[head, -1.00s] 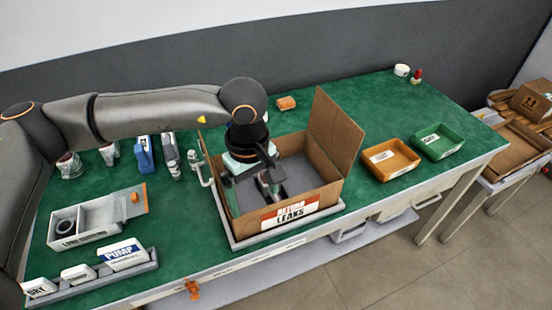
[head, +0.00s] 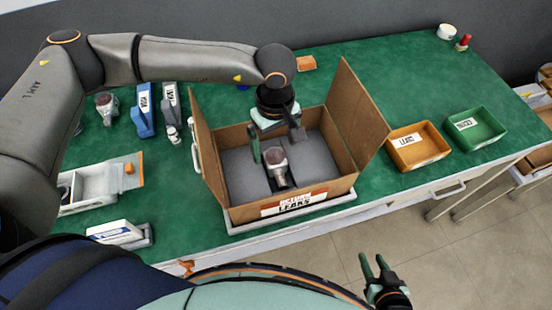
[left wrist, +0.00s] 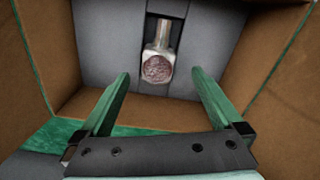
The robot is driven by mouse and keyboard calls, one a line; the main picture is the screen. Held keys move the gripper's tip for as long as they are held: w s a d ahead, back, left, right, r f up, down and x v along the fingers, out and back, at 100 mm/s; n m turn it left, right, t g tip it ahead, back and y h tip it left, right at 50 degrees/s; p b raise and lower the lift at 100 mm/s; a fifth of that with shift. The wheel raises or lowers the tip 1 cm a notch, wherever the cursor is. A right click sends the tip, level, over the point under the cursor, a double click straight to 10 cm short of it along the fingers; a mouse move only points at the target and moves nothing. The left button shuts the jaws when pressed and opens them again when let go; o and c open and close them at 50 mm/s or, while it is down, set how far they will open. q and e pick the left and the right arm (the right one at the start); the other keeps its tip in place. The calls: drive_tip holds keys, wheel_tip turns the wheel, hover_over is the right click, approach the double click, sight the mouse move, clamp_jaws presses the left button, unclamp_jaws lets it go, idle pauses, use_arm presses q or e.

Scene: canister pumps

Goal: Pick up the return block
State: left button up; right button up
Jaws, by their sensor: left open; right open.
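My left gripper (head: 275,138) is open and empty over the cardboard box (head: 236,214). In the left wrist view its two green fingers (left wrist: 160,74) stand apart, with a canister pump (left wrist: 158,68) showing between and beyond them. In the head view the pump (head: 277,165) lies in the box's middle slot between grey pads. One white block with a blue label (head: 115,232) shows at the front left, partly hidden by my body; I cannot tell which block is the return block. My right gripper (head: 372,264) is open and empty beyond the table's front edge.
An orange tray (head: 430,157) and a green tray (head: 496,138) stand right of the box. A grey divided tray (head: 88,204) is at the left. The table's back right is mostly clear.

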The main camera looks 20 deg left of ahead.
sight(276, 154)
use_arm(q)
drive_tip(key=f, duration=0.3)
drive_tip(key=f+p, duration=0.1)
drive_tip(key=f, duration=0.1)
drive_tip(key=shift+w+f, duration=0.25)
drive_tip(key=shift+f, duration=0.1)
clamp_jaws()
idle(0.6)
